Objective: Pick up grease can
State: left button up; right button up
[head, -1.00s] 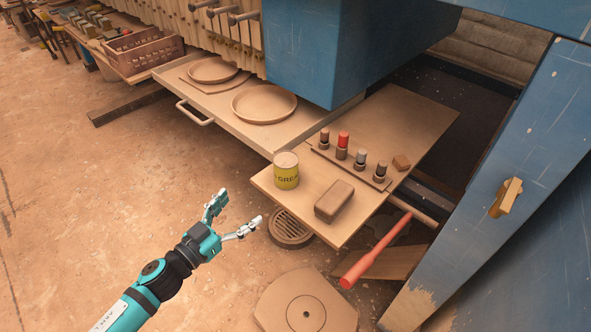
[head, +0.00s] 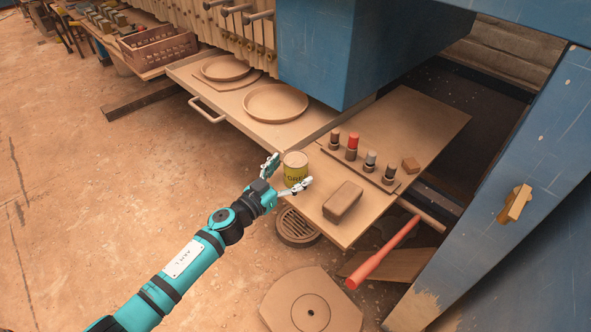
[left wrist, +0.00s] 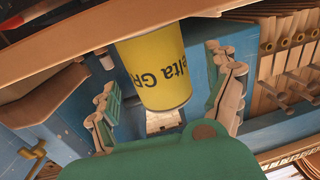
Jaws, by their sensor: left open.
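The grease can (head: 295,167) is a yellow-green can with a pale lid. It stands upright at the left corner of the low wooden shelf (head: 318,207). My left gripper (head: 287,178) is open and close to the can, with its fingers on either side of it in the head view. In the left wrist view the yellow can (left wrist: 155,70) with dark lettering shows between the two open fingers (left wrist: 165,92), apart from both as far as I can tell. The fingers partly cover the can in the head view. My right gripper is not in view.
A brown block (head: 342,202) lies right of the can. A rack (head: 362,168) of several small capped cylinders stands behind it. A red-handled bar (head: 375,258) sticks out below the shelf. Round plates (head: 275,103) lie on the drawer to the left. A blue housing (head: 340,50) overhangs behind.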

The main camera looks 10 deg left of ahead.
pick_arm(q)
jog(key=x, duration=0.2)
jog(key=shift+w+d, duration=0.2)
jog(key=shift+w, duration=0.15)
jog(key=c, duration=1.5)
